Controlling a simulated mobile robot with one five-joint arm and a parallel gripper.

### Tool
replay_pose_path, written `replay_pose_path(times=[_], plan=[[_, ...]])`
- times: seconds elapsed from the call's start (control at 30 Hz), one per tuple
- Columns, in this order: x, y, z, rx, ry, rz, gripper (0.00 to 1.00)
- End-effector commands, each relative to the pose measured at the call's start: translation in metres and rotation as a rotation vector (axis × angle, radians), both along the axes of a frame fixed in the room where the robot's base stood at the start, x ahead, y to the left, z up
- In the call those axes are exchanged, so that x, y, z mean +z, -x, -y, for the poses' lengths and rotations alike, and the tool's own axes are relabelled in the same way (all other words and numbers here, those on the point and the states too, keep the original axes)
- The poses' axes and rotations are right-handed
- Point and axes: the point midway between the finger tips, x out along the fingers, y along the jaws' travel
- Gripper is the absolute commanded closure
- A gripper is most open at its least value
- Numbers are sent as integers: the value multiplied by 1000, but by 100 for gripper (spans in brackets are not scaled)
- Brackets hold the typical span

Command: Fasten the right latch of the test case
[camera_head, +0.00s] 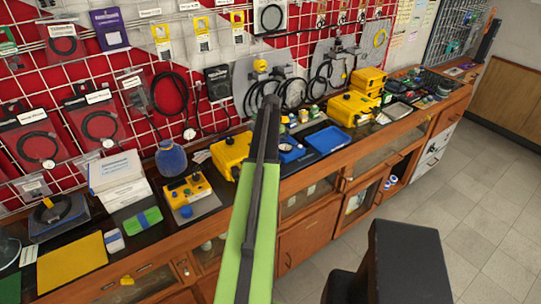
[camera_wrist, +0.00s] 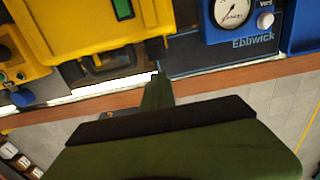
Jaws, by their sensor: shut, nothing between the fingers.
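The yellow test case (camera_head: 230,152) stands on the bench just left of my arm in the head view. In the wrist view its yellow body (camera_wrist: 75,25) fills the upper left, with a dark handle (camera_wrist: 100,68) on its front. A small dark part at the case's lower right corner may be the right latch; its state cannot be told. My gripper (camera_wrist: 157,82) is shut and empty, its tip close to that corner in the picture; contact cannot be told. In the head view my arm hides part of the bench and the case's right side.
A blue gauge unit marked Ebbwick (camera_wrist: 235,20) sits right of the case. A yellow box with knobs (camera_head: 188,195) stands left of it. Another yellow case (camera_head: 352,107) is farther along the bench. The wooden bench front edge (camera_wrist: 215,92) runs below; the floor in front is clear.

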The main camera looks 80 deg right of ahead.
Motion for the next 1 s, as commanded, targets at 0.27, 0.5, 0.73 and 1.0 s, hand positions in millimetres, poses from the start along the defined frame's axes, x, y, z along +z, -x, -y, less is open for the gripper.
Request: replay_pose_path(times=[0.27, 0.5, 0.73, 1.0], plan=[[64, -14, 12, 5, 0, 0, 100], [79, -21, 15, 9, 0, 0, 100], [76, -23, 14, 11, -1, 0, 100], [75, -32, 12, 23, 0, 0, 100]])
